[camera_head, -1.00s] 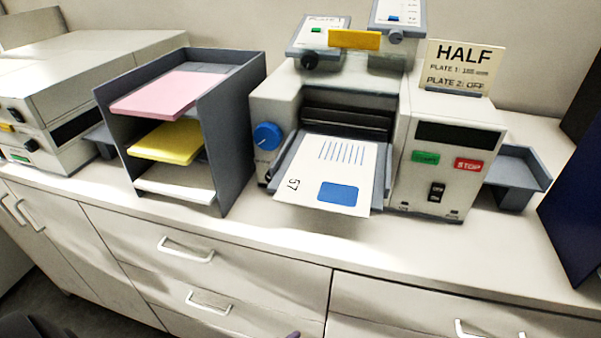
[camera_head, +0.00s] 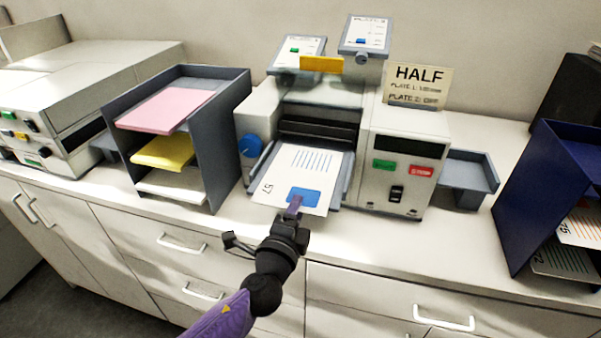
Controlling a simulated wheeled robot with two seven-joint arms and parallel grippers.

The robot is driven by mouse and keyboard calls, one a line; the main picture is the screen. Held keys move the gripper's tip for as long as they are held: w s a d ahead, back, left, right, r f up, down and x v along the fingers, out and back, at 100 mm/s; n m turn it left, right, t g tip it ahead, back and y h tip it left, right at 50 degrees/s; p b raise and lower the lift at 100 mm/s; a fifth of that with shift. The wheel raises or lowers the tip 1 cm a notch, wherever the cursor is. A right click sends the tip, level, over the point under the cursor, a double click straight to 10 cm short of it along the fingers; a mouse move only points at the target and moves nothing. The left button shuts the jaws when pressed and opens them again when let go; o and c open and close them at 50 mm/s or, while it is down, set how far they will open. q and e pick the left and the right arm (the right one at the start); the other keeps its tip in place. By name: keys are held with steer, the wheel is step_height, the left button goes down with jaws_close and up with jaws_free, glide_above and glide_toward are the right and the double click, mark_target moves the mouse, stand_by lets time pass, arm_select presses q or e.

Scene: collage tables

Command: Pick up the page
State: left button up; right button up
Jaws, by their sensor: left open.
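The page (camera_head: 292,172) is white with blue lines, a blue block and the number 57. It lies on the front tray of the folding machine (camera_head: 408,165), its near edge sticking out over the tray. My left gripper (camera_head: 293,207) reaches up from below, at the page's near edge. Its purple fingertip overlaps the blue block in the picture. The jaws are open; the second finger is hard to make out, and I cannot tell whether the fingertip touches the page. My right gripper is out of view.
A grey rack (camera_head: 221,135) with pink, yellow and white paper stands to the left. A blue rack (camera_head: 522,205) with printed sheets stands at the right. A HALF sign (camera_head: 417,86) sits on the machine. The counter's front strip is mostly clear.

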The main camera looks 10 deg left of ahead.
arm_select(q)
steer(key=shift+w, duration=0.35)
steer(key=shift+s, duration=0.1)
jaws_close()
